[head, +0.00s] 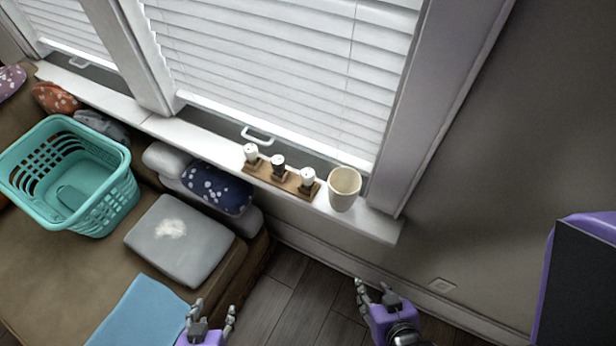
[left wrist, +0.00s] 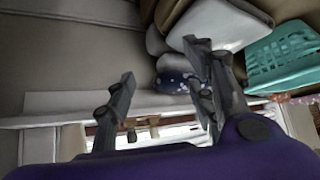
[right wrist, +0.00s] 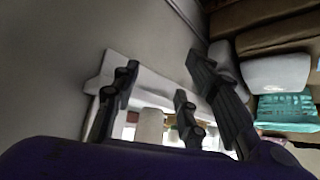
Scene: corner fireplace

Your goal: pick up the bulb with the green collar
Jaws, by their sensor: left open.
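Three small bulbs stand in a row on a brown wooden holder (head: 266,176) on the white windowsill. The collars are too small to tell which is green. My left gripper (head: 214,310) is open and empty in front of the sill, below the bulbs in the head view; its fingers are spread in the left wrist view (left wrist: 162,65). My right gripper (head: 373,290) is open and empty, below the cup in the head view.
A cream cup (head: 344,188) stands on the sill (head: 376,222) just right of the holder. A sofa at left bears a teal basket (head: 105,212), a grey cushion (head: 180,240), a blue patterned pillow (head: 217,189) and a blue cloth (head: 138,315). Bare floor (head: 290,300) lies between the grippers.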

